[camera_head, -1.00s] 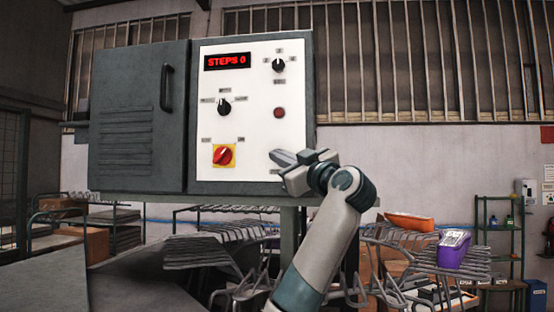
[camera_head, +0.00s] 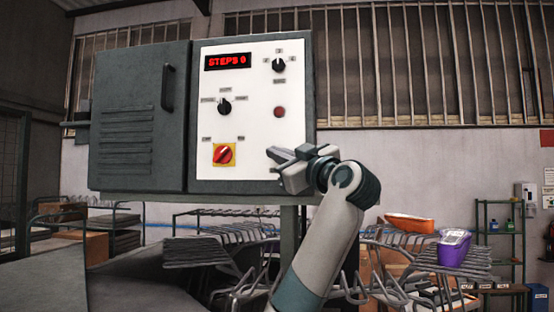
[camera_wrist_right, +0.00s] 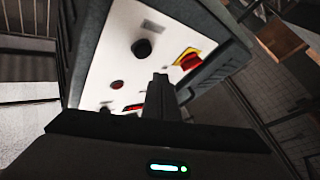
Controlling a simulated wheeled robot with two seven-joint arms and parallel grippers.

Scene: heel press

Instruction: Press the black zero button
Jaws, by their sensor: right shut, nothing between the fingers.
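In the right wrist view the shut fingers (camera_wrist_right: 160,82) point at the panel. I cannot make out the black zero button; the gripper covers the lower right part of the panel. Whether the fingertips touch the panel cannot be told. My left gripper is not in view.
The panel also has a red round button (camera_head: 279,112), an upper black knob (camera_head: 279,65), a middle black knob (camera_head: 224,107) and a red-and-yellow switch (camera_head: 223,155). The cabinet door (camera_head: 135,130) is at left. Racks and a purple bin (camera_head: 453,250) stand behind at right.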

